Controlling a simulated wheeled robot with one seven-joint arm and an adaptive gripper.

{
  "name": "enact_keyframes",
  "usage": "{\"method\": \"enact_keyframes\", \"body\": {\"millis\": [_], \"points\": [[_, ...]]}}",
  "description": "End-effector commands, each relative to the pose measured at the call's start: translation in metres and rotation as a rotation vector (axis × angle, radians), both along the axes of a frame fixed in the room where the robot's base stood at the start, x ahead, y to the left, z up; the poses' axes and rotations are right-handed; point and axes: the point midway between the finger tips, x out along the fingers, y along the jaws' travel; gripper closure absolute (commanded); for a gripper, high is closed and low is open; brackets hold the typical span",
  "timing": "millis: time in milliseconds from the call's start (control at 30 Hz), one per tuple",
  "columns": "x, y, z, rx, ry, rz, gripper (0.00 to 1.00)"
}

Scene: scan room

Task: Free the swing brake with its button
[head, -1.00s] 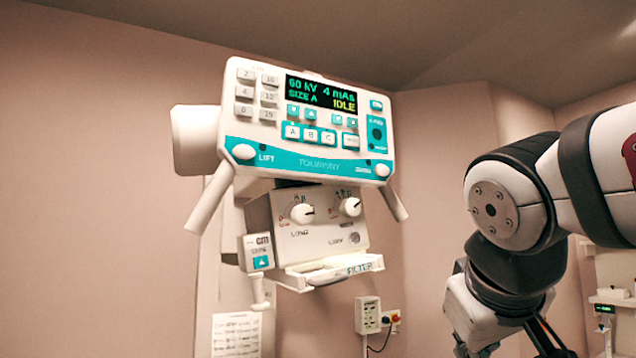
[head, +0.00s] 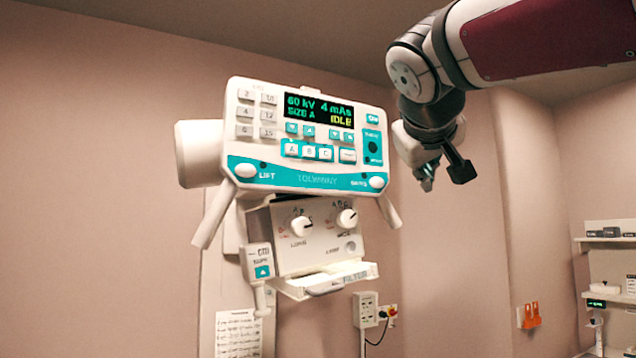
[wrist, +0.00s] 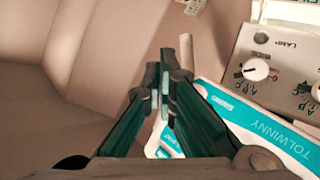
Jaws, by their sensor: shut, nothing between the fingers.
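The white and teal control panel (head: 300,178) hangs at the middle of the head view, its screen reading IDLE. A round white button (head: 377,182) sits at the right end of its teal stripe, beside a small label too blurred to read surely. Another round button (head: 246,170) is at the left end, marked LIFT. My gripper (head: 427,185) is shut and empty, pointing down to the right of the panel, apart from the right button in the picture. In the wrist view my fingertips (wrist: 160,85) are together beside the panel's teal stripe (wrist: 280,135); the right button is not clearly visible there.
Below the panel is a white box with two knobs (head: 346,218) and a filter tray (head: 325,280). A slanting handle (head: 389,211) hangs under the panel's right end. A wall socket (head: 366,310) and shelves (head: 610,239) are further back. Free air lies right of the panel.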

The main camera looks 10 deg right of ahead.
Motion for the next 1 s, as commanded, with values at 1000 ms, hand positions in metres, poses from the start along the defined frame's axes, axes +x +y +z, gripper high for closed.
{"method": "enact_keyframes", "body": {"millis": [1000], "points": [[0.077, 0.028, -0.001, 0.001, 0.002, 0.0, 1.0]]}}
